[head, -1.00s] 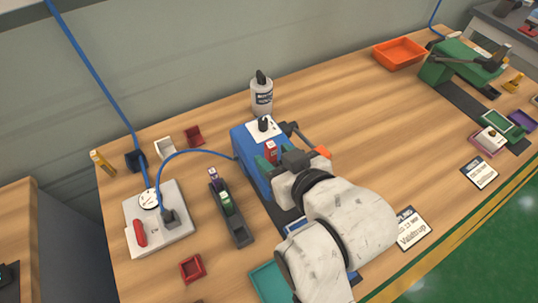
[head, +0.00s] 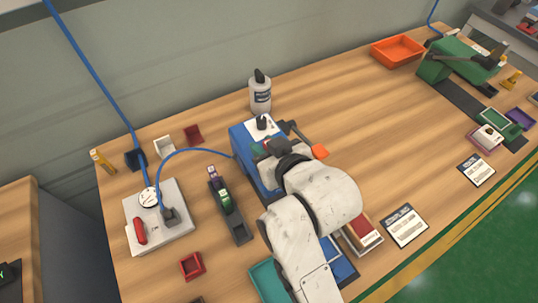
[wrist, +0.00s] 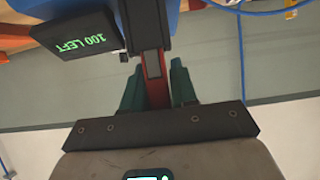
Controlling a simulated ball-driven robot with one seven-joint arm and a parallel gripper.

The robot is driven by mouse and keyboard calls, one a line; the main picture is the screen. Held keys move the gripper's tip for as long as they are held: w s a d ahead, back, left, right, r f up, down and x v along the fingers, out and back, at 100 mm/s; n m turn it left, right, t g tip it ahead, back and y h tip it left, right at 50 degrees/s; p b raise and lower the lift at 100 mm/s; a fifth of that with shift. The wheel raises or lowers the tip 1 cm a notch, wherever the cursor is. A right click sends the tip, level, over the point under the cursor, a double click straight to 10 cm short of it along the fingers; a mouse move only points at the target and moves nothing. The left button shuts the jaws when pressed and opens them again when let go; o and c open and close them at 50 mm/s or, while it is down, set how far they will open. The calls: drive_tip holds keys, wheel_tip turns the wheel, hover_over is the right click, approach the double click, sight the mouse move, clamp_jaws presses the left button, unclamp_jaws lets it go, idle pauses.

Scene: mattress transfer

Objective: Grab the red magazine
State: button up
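The red magazine (wrist: 158,95) shows in the wrist view as a narrow red bar with a dark strip. It runs between the two green fingers of my gripper (wrist: 156,80), joined to a dark part of the blue machine at its far end. The fingers lie close on both sides of it; I cannot tell whether they press on it. In the head view my gripper (head: 272,148) is over the blue machine (head: 243,140), and the arm hides most of the magazine and the fingers.
A dark display reading "100 LEFT" (wrist: 75,40) is near the fingers. A white bottle (head: 260,95) stands behind the machine. A grey rack (head: 231,212) and a white gauge box (head: 160,225) with a blue hose are to the left. The table's middle right is clear.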

clamp_jaws()
